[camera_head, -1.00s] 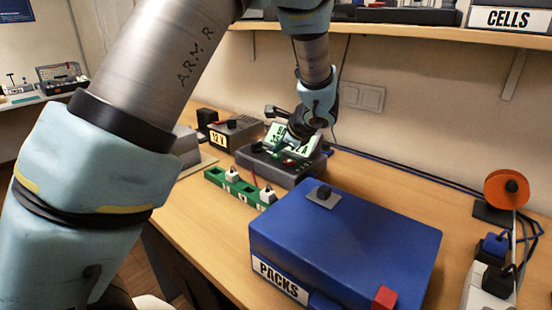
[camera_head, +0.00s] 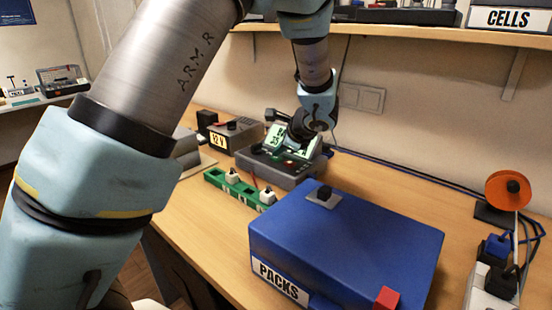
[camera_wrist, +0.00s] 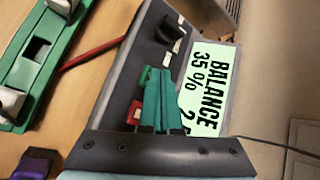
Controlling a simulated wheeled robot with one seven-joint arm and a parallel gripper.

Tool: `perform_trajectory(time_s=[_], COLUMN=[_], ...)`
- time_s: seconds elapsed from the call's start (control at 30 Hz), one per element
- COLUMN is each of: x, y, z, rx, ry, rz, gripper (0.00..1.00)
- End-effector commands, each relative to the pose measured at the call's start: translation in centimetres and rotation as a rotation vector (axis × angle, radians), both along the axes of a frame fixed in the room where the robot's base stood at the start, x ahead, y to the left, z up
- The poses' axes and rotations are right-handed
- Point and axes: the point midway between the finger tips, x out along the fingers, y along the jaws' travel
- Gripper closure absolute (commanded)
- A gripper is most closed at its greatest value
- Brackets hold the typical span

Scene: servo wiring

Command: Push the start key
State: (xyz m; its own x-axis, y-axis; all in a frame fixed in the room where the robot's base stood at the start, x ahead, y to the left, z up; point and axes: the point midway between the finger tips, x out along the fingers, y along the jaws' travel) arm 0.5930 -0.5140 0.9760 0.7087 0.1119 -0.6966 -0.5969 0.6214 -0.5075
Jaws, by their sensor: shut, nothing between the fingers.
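The grey charger (camera_head: 262,166) stands on the bench, with a lit pale-green display (camera_head: 278,138). In the wrist view the display (camera_wrist: 217,85) reads "BALANCE 35 %", with the rest partly hidden. A green key (camera_wrist: 144,76) and a red key (camera_wrist: 135,112) sit on the charger's panel (camera_wrist: 118,95). My gripper (camera_wrist: 156,72) is shut and empty, its teal fingers reaching over the panel with the tips beside the green key. Contact with the key cannot be told. In the head view my gripper (camera_head: 292,156) is over the charger and hides part of its face.
A green holder (camera_head: 215,177) with white plugs lies in front of the charger, and a 12 V box (camera_head: 236,133) stands to its left. The blue PACKS case (camera_head: 345,240) fills the near bench. An orange spool (camera_head: 508,189) is at right.

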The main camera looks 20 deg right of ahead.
Motion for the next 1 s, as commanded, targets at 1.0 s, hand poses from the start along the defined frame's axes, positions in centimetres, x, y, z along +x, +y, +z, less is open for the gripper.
perform_trajectory(time_s=[1.0], x=[0.0], y=[0.0], z=[1.2], rx=[0.001], ry=[0.0], rz=[-0.001], gripper=[1.0])
